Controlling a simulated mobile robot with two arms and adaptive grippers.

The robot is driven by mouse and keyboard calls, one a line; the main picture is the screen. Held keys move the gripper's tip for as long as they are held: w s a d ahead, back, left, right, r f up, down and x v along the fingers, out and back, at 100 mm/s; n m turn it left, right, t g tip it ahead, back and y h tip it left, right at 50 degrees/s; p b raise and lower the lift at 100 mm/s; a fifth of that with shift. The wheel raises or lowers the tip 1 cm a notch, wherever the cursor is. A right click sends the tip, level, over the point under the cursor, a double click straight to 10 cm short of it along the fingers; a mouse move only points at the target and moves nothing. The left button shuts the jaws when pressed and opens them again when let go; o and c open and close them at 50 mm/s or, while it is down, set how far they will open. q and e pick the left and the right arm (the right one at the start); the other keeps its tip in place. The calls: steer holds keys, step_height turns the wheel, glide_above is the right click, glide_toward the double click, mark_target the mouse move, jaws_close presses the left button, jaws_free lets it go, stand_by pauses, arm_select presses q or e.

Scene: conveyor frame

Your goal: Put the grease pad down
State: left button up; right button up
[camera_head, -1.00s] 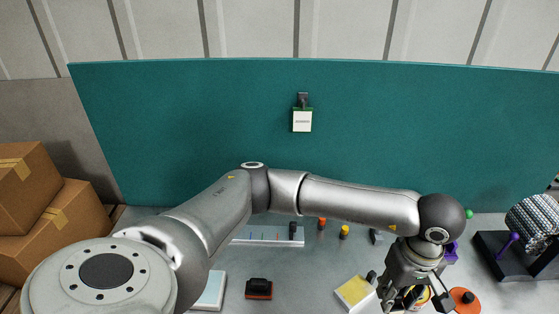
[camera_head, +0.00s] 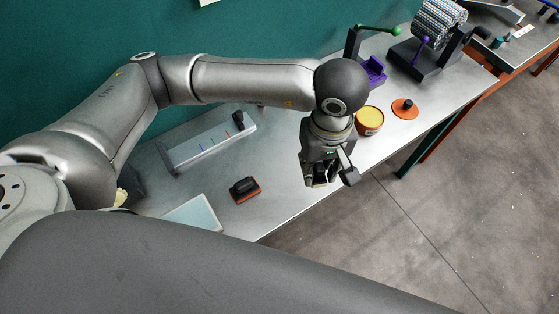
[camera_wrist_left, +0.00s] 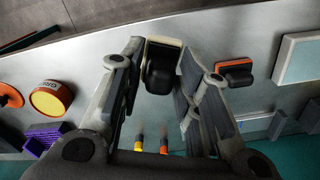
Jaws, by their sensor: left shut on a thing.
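The grease pad (camera_wrist_left: 163,55), a pale block with a black handle, sits between the fingers of my left gripper (camera_wrist_left: 160,85) in the left wrist view. In the head view the left gripper (camera_head: 328,177) points down near the bench's front edge, shut on the pad. Only a small part of the pad (camera_head: 320,182) shows there. Contact between pad and bench cannot be told. The grease tin (camera_head: 369,121), orange with a yellow top, stands just right of the gripper and also shows in the wrist view (camera_wrist_left: 50,98). My right gripper is out of view.
An orange lid with a black knob (camera_head: 404,108) lies beyond the tin. A black and orange block (camera_head: 245,190) and a pale blue pad (camera_head: 193,214) lie left of the gripper. Purple and black fixtures (camera_head: 374,70) stand behind. The bench front drops to open floor.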

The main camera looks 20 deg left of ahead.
arm_select(q)
steer(key=w+a+f+p, duration=0.1)
steer(key=a+f, duration=0.1)
steer(key=w+a+f, duration=0.1)
steer(key=a+f, duration=0.1)
steer(key=a, duration=0.1)
steer(key=w+a+f+p, duration=0.1)
steer(key=a+f, duration=0.2)
steer(key=shift+p, duration=0.35)
steer(key=f+p, duration=0.1)
steer(key=a+f, duration=0.1)
steer(key=shift+w+f+p, duration=0.15)
steer(key=shift+f+p, duration=0.25)
steer(key=shift+d+f, duration=0.1)
steer(key=shift+f, duration=0.45)
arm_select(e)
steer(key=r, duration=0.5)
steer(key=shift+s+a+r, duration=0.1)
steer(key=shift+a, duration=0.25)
arm_select(q)
steer(key=shift+f, duration=0.25)
steer(key=o, duration=0.9)
steer(key=shift+r, duration=0.1)
steer(key=shift+r, duration=0.1)
